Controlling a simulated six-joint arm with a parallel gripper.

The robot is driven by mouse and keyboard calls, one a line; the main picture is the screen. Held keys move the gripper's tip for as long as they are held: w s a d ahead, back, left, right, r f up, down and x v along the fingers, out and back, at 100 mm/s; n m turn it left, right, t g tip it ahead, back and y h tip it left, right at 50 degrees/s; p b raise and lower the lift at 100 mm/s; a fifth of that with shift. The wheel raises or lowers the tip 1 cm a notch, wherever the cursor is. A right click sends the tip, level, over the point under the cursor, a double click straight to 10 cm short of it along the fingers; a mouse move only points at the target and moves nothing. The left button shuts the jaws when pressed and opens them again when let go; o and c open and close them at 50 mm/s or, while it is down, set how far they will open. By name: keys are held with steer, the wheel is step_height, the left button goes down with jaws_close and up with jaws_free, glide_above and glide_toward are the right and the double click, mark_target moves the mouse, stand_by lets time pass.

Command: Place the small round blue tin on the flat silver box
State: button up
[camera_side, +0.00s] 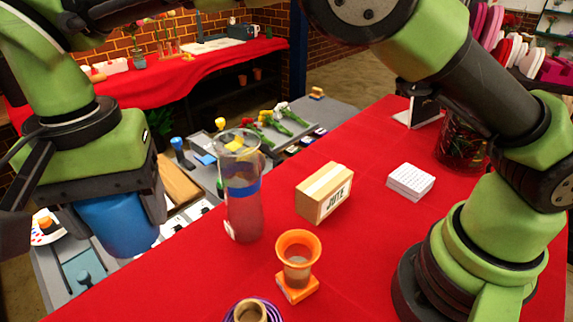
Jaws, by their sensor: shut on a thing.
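My gripper (90,220) is at the left of the view, pointing down. It is shut on the blue tin (120,228), a round blue body whose lower part shows below the green gripper housing. The tin is held up in front of the grey work table (55,302); its top is hidden by the gripper. I cannot clearly pick out the flat silver box; the gripper and tin cover part of the table at the left.
A tall clear cylinder (241,205), an orange funnel cup (298,262), a JUTE box (324,192) and a white card stack (410,181) stand on the red cloth (365,250). Flowers (270,122) and small tools lie on the grey table behind.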

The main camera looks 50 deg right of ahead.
step_height(320, 180, up, 2)
steer(key=shift+r, duration=0.2)
steer(key=shift+w+d+r, duration=0.1)
steer(key=shift+r, duration=0.8)
steer(key=w+d+m, duration=0.3)
steer(key=w+d, duration=0.1)
steer(key=d, duration=0.5)
steer(key=w+d+m, duration=0.3)
steer(key=d, duration=0.7)
steer(key=s+d+m, duration=0.3)
steer(key=d+m, duration=0.3)
steer(key=d, duration=1.3)
steer(key=m, duration=0.8)
glide_above(412, 176)
steer(key=shift+m, duration=0.3)
step_height(412, 176, down, 15)
steer(key=shift+a+f, duration=0.1)
steer(key=shift+f, duration=2.25)
